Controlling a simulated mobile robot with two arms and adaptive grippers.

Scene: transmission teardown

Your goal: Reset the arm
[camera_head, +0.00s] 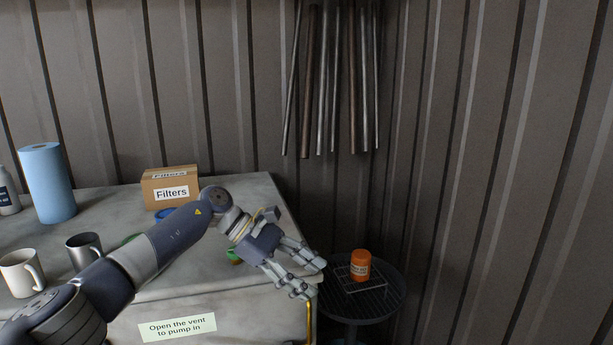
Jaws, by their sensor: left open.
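My left arm (160,246) comes in from the lower left and reaches across the grey workbench. My left gripper (314,280) is open, with its fingers pointing to the lower right at the bench's right corner. Nothing shows between the fingers. The gripper is to the left of an orange bottle (360,265) and apart from it in the picture. My right gripper is not in view.
The workbench (235,195) bears a Filters box (170,188), a blue paper roll (47,182), a white mug (21,272) and a dark grey mug (84,250). The orange bottle stands on a round dark table (388,300). Several metal pipes (335,85) hang by the corrugated wall.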

